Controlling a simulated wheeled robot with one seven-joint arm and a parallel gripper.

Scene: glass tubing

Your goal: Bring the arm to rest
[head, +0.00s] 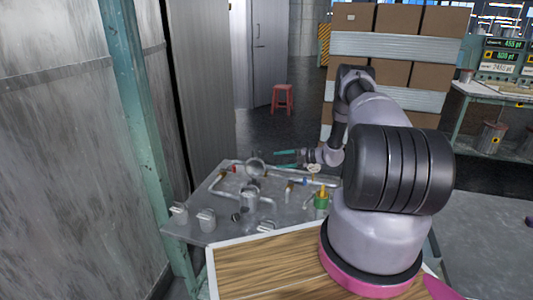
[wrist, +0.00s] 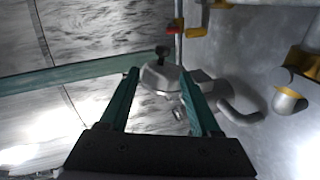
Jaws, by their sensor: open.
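My gripper (head: 286,159) is open in the head view, with its two teal fingers apart above the far part of the grey metal panel (head: 222,218). In the wrist view my gripper (wrist: 158,90) has both teal fingers reaching forward. A round metal fitting with a dark knob (wrist: 161,77) shows between and beyond the fingertips. I cannot tell whether the fingers touch it, but nothing is clearly held. My arm stretches out over the panel from the right.
The panel carries pipes, a green and yellow fitting (head: 321,198), and a red valve handle (wrist: 174,28). A teal post (head: 140,130) and grey wall stand left. Stacked boxes (head: 385,70) and a red stool (head: 283,98) are behind. A wooden top (head: 265,268) is in front.

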